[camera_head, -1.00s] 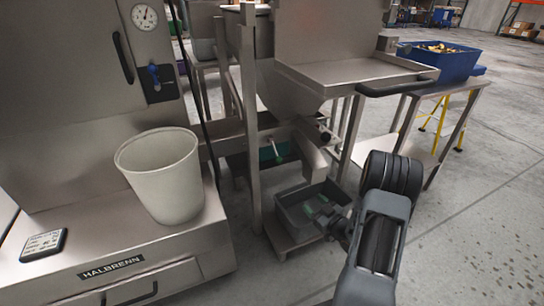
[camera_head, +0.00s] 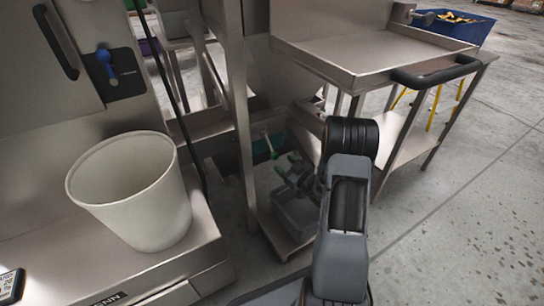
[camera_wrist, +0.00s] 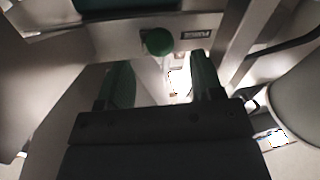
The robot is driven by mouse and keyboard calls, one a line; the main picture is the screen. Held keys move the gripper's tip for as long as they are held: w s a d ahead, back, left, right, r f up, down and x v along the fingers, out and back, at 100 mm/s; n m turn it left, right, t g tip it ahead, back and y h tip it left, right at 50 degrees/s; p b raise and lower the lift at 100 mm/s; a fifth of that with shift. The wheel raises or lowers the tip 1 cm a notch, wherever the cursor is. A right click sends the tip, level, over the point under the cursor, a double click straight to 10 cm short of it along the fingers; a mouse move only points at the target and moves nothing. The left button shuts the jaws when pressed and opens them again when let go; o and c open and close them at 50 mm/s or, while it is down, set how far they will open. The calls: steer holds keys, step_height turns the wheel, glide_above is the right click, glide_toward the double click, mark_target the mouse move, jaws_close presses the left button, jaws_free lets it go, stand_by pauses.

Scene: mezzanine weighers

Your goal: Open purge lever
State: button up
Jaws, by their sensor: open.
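A short lever with a green knob (camera_head: 273,154) sticks out low on the steel frame under the hopper. In the wrist view the green round knob (camera_wrist: 158,41) shows just beyond the fingertips, roughly midway between them. A small plate beside it is too blurred to read. My gripper (camera_head: 287,172) is open and empty, just right of and below the lever in the head view. In the wrist view its two green-faced fingers (camera_wrist: 158,62) stand apart, and neither visibly touches the knob. A blue-handled lever (camera_head: 106,62) sits on the cabinet panel at left.
A white bucket (camera_head: 150,205) stands on the steel ledge at left. A grey bin (camera_head: 295,215) is below my gripper, partly hidden by it. A steel tray with a black handle (camera_head: 435,73) juts out at right. An upright post (camera_head: 243,130) stands left of the lever.

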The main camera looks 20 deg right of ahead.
mark_target(275, 157)
steer(key=b+x, duration=0.2)
steer(key=x, duration=0.5)
steer(key=shift+w, duration=0.3)
jaws_close()
steer(key=shift+a, duration=0.1)
